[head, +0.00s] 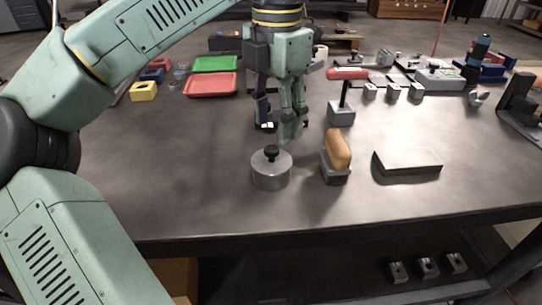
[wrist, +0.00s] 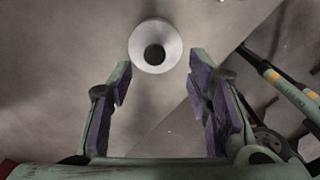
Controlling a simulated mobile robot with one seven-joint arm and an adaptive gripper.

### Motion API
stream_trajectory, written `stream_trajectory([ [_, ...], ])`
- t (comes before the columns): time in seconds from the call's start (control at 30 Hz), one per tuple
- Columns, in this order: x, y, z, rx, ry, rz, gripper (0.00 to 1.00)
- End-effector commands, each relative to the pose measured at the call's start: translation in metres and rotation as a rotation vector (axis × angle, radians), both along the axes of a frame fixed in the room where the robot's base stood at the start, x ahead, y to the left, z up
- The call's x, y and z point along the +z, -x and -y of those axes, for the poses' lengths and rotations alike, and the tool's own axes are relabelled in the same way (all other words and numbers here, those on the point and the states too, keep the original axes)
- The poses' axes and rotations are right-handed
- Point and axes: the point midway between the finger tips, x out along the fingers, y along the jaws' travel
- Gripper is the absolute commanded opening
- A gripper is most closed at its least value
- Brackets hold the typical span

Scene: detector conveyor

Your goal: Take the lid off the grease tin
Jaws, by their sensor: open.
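The grease tin (head: 270,178) is a short grey metal cylinder standing upright on the table near its front edge. Its lid (head: 284,160) is on top, with a dark round knob (head: 271,152) in the middle. In the wrist view the lid (wrist: 138,51) shows from above as a pale disc, with the dark knob (wrist: 154,54) at its centre. My gripper (head: 279,131) points down above and slightly behind the tin, apart from it. In the wrist view my gripper (wrist: 158,77) is open and empty, with the tin ahead of the fingertips.
A dark-edged flat plate (head: 408,165) lies farther right. Red tray (head: 211,85) and green tray are at the back left. The table left of the tin is clear.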

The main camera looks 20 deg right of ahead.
Motion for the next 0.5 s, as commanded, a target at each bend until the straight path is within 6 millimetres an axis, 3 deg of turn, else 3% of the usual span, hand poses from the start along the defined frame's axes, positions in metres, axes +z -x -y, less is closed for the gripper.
stream_trajectory([
  [0.2,-0.015,-0.002,0.000,-0.001,0.002,-0.002,0.46],
  [0.5,-0.056,-0.006,-0.001,-0.002,0.002,0.000,0.46],
])
